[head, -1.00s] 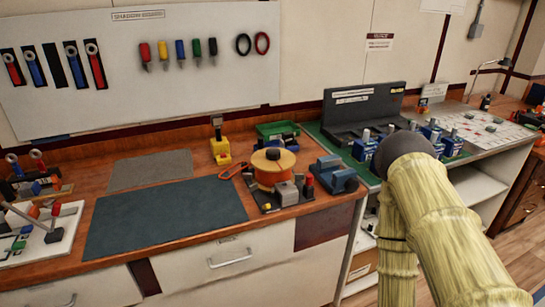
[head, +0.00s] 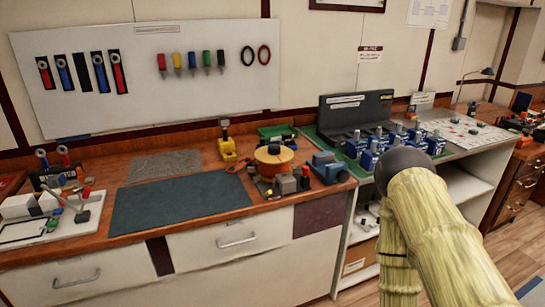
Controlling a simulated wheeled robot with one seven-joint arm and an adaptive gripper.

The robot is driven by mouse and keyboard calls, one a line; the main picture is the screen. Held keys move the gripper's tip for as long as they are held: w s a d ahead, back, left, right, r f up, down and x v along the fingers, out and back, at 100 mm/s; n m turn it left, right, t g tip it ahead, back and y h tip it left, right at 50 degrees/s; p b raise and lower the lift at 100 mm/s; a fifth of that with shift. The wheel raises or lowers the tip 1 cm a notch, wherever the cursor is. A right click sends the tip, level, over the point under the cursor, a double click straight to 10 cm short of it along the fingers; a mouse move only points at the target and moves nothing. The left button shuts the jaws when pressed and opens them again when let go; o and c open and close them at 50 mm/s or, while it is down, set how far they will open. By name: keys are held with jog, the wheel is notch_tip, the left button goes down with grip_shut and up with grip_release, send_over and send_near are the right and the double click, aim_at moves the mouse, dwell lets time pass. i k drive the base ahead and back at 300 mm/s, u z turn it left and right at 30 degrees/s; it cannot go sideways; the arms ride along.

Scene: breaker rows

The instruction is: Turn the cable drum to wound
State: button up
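Any wound marking is too small to read. My arm, in a yellowish sleeve with a dark rounded joint, fills the lower right of the head view. My gripper is not in view.
A blue vise (head: 330,167) stands right of the drum, a yellow tool (head: 227,147) to its left and a green tray (head: 277,132) behind. A dark mat (head: 180,203) lies flat at left. Several blue breakers stand on the right bench (head: 490,142).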

aim_at(272, 159)
jog(key=z, duration=0.35)
jog(key=i, duration=0.95)
jog(key=u, duration=0.55)
